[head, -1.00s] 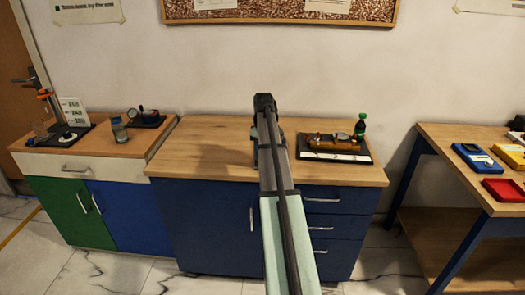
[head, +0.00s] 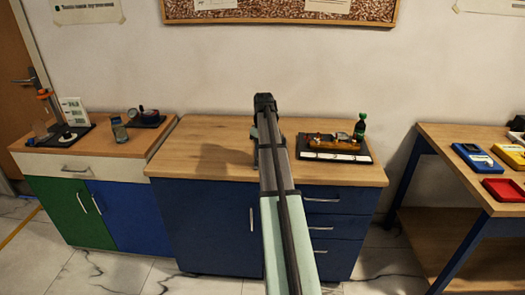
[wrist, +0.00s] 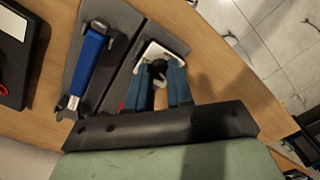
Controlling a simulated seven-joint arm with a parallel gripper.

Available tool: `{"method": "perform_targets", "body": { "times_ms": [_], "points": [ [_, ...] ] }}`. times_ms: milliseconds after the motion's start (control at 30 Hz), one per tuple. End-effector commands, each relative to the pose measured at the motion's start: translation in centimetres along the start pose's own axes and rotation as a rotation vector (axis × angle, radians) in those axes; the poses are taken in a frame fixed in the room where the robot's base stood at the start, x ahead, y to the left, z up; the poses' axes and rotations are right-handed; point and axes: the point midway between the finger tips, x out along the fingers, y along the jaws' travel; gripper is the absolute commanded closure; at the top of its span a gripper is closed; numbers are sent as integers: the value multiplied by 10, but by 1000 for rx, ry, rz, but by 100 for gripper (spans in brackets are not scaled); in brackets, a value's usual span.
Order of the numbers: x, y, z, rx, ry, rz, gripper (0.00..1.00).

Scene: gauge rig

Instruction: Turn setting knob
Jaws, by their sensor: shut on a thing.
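A blue-handled tool (wrist: 88,62) lies beside the base. The counter left of my arm is clear. A side table (head: 455,150) stands further right.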

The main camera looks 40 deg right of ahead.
Motion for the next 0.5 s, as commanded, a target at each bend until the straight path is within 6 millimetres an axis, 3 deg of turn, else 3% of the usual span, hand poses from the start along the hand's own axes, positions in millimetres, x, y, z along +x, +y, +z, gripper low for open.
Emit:
{"method": "perform_targets", "body": {
  "times_ms": [500],
  "points": [
    [0, 0, 0, 473, 13, 1, 100]
  ]
}}
